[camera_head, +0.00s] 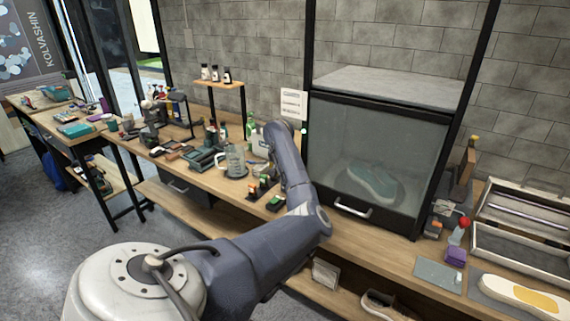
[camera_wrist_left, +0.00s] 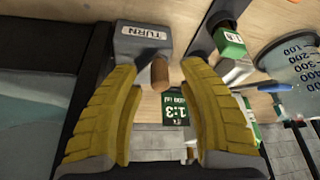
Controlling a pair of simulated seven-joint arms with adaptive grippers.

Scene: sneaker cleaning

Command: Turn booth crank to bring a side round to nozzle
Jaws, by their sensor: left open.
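The booth (camera_head: 375,150) is a glass-fronted, dark-framed box with a teal sneaker (camera_head: 372,182) inside. My left arm reaches to the booth's left side, and in the head view it hides the crank and most of my gripper. In the left wrist view, a grey crank part (camera_wrist_left: 143,45) is labelled TURN and has a brown cylindrical handle (camera_wrist_left: 160,74). My left gripper (camera_wrist_left: 158,80) has yellow ribbed fingers spread apart, with the handle between their tips. I cannot tell whether either finger touches it. The nozzle cannot be made out.
A measuring jug (camera_head: 235,162) stands left of my arm, and its marked side shows in the left wrist view (camera_wrist_left: 292,68). A red ball-topped item (camera_head: 464,222) and an open tray (camera_head: 520,240) are right of the booth.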

